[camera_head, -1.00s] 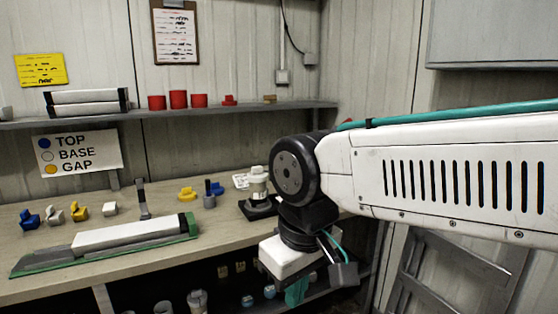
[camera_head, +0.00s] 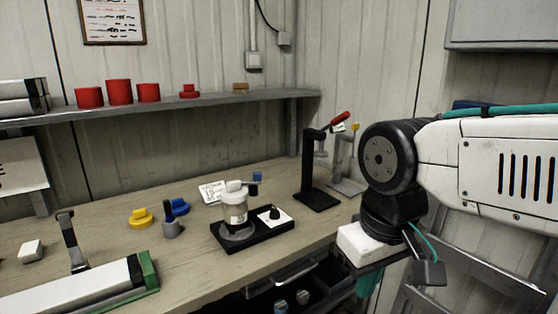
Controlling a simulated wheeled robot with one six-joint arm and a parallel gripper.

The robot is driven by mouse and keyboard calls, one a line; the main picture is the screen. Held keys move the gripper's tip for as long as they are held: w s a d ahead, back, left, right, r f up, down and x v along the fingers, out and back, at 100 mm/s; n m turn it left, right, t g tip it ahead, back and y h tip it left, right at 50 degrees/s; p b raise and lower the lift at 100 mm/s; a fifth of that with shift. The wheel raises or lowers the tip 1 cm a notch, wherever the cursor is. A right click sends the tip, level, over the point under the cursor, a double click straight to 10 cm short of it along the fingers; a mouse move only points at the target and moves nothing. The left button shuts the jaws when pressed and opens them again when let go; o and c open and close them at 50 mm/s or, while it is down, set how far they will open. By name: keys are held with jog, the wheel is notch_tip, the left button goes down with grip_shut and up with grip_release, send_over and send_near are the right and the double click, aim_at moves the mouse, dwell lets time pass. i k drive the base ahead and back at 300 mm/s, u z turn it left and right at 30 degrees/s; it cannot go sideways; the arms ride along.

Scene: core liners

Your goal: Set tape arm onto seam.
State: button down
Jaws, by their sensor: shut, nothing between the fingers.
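The core liner (camera_head: 85,294), a long white tube in a green cradle, lies at the front left of the bench, partly cut off by the frame. The tape arm appears to be the grey upright arm (camera_head: 69,238), standing tilted just behind the liner. The seam cannot be made out. My gripper (camera_head: 368,284) hangs under the white wrist block at the right, shut and empty, past the bench's front edge. It is well to the right of the liner and the grey arm. Its fingertips are mostly hidden.
Yellow (camera_head: 141,219), blue and grey small parts stand behind. Red cups (camera_head: 119,93) sit on the shelf.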

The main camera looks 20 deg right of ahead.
aim_at(253, 192)
jog(key=u, duration=0.2)
jog(key=i, duration=0.95)
jog(key=u, duration=0.65)
